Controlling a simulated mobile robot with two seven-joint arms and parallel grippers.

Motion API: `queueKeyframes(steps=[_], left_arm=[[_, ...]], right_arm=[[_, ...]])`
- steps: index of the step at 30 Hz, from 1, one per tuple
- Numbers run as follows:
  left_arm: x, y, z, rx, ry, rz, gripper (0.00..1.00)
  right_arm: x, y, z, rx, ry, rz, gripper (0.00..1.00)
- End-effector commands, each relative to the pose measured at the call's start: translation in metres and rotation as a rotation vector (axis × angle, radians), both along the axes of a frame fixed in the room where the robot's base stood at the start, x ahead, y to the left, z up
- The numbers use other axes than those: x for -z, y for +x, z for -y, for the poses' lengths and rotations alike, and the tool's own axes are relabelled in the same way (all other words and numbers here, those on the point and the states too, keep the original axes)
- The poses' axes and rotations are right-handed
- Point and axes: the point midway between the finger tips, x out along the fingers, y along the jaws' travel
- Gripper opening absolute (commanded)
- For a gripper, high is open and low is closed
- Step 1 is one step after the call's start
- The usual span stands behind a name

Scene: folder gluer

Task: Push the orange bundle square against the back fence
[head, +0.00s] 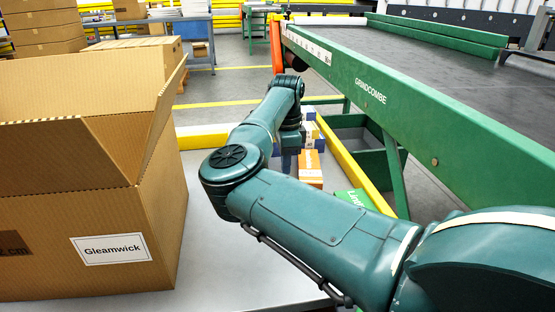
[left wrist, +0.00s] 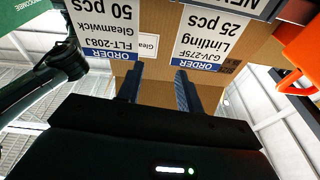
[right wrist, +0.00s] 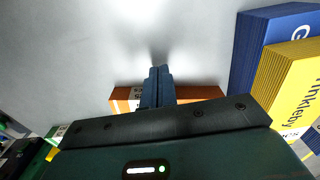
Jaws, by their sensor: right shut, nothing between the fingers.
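The orange bundle (head: 311,168) stands on the grey table just right of my right gripper (head: 287,160) in the head view, partly hidden by my arm. In the right wrist view the orange bundle (right wrist: 200,93) shows on both sides of my shut, empty fingers (right wrist: 158,85); I cannot tell whether they touch it. A pale and yellow raised edge (head: 203,137) at the table's far side looks like the back fence. My left gripper (left wrist: 158,88) is open and empty, facing cardboard with order labels, and is outside the head view.
A large open carton (head: 85,220) fills the left of the table. Blue (right wrist: 268,35) and yellow (right wrist: 290,80) bundles stand close by on the right in the right wrist view. A green bundle (head: 352,198) sits near my right forearm. The green machine (head: 430,130) stands beyond.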

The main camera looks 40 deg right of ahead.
Motion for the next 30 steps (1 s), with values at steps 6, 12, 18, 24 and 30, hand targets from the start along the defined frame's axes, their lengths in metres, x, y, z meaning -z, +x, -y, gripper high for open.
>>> queueKeyframes(steps=[6,12,18,24,30], left_arm=[[0.002,-0.001,0.001,0.006,-0.017,-0.007,0.36],[0.001,0.000,0.002,0.009,-0.019,-0.007,0.36],[-0.002,0.000,0.002,0.011,-0.018,-0.001,0.36],[-0.014,0.000,0.001,0.003,0.005,0.022,0.36],[-0.003,0.000,-0.001,-0.008,0.039,0.002,0.36]], right_arm=[[0.001,-0.008,0.014,-0.002,0.001,-0.002,0.00],[0.000,-0.009,0.016,-0.002,0.001,-0.003,0.00],[-0.001,-0.010,0.018,0.000,0.001,-0.002,0.00],[-0.004,-0.029,0.052,0.005,0.000,-0.002,0.00],[-0.002,-0.044,0.079,0.000,0.001,-0.003,0.00]])
